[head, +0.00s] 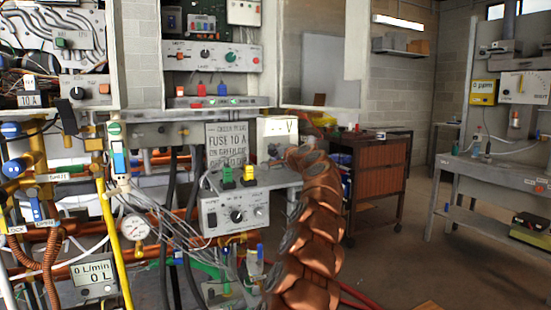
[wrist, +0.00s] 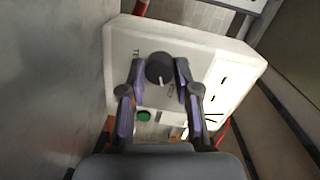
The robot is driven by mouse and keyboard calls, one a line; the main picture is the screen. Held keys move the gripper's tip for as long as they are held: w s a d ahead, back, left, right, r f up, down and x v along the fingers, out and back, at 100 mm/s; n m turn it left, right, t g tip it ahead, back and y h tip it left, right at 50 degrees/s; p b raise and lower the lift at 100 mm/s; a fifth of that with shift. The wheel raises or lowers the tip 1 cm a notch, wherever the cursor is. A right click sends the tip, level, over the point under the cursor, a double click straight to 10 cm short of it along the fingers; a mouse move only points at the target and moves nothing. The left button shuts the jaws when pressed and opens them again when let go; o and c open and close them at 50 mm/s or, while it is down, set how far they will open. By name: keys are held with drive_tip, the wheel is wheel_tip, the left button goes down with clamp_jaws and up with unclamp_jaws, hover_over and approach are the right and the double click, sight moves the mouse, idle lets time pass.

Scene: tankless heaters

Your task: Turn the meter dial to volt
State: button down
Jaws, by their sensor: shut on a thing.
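The meter is a white box (wrist: 122,45) in the wrist view, with a round black dial (wrist: 158,64) on its face. A pale mark on the dial points toward the lower edge of the picture. My gripper (wrist: 160,72) has one finger on each side of the dial and is shut on it. The white display panel (wrist: 222,84) with black marks is on the right of the face. There my copper-coloured arm hides the dial and the gripper.
A grey control box (head: 236,212) with knobs stands just below the meter in the head view. Loose wires, a yellow pipe (head: 112,245) and a pressure gauge (head: 134,227) crowd the left. A brown cabinet (head: 377,185) stands behind my arm. Open floor lies to the right.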

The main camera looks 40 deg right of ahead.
drive_tip(key=shift+n, duration=0.6)
drive_tip(key=c, duration=0.8)
unclamp_jaws()
